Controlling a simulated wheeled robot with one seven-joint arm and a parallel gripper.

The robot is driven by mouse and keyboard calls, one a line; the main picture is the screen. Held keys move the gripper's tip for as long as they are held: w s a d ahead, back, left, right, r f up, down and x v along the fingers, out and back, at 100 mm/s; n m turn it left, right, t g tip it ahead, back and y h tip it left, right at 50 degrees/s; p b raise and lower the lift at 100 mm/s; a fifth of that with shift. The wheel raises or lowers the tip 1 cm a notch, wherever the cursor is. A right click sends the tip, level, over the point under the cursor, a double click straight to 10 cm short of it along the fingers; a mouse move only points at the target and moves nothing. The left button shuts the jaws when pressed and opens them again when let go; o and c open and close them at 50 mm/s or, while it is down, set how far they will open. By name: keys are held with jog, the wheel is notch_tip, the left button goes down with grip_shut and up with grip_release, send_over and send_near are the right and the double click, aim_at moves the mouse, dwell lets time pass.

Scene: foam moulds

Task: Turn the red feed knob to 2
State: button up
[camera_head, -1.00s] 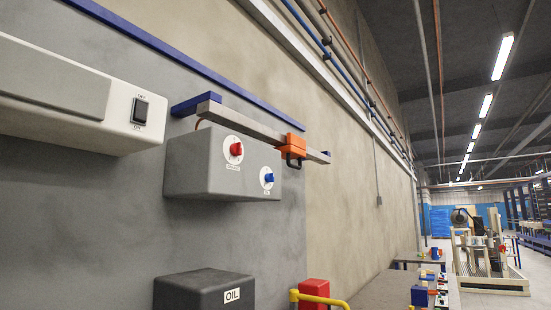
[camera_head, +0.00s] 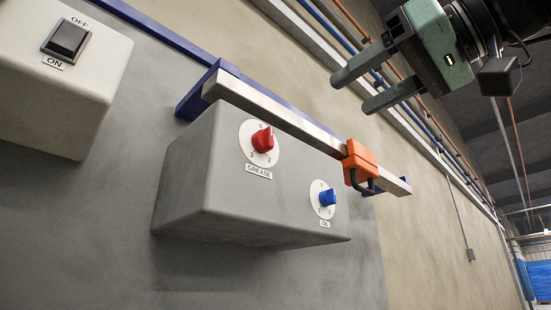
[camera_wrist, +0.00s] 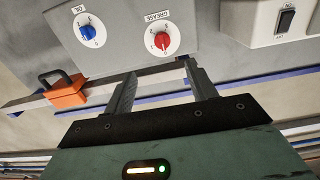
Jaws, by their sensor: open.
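The red knob (camera_head: 263,140) sits on a white round dial marked with small numbers, above a GREASE label, on a grey wall box (camera_head: 215,165). Which number it points at is not clear. It also shows upside down in the wrist view (camera_wrist: 162,41). A blue knob (camera_head: 327,198) on its own white dial sits lower right, above an OIL label. My gripper (camera_head: 352,93) is open and empty at the upper right, apart from the box. In the wrist view its spread fingers (camera_wrist: 160,74) point toward the box, with the red knob beyond the gap.
A metal bar (camera_head: 285,122) runs along the box's upper edge, held by a blue bracket (camera_head: 200,92). An orange clamp with a black handle (camera_head: 358,162) sits on the bar. A pale switch box (camera_head: 60,85) hangs at the left.

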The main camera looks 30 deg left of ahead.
jog(key=r, duration=0.1)
jog(key=p, duration=0.8)
send_near(272, 135)
jog(key=x, duration=0.9)
jog(key=shift+a, duration=0.2)
jog(key=c, duration=1)
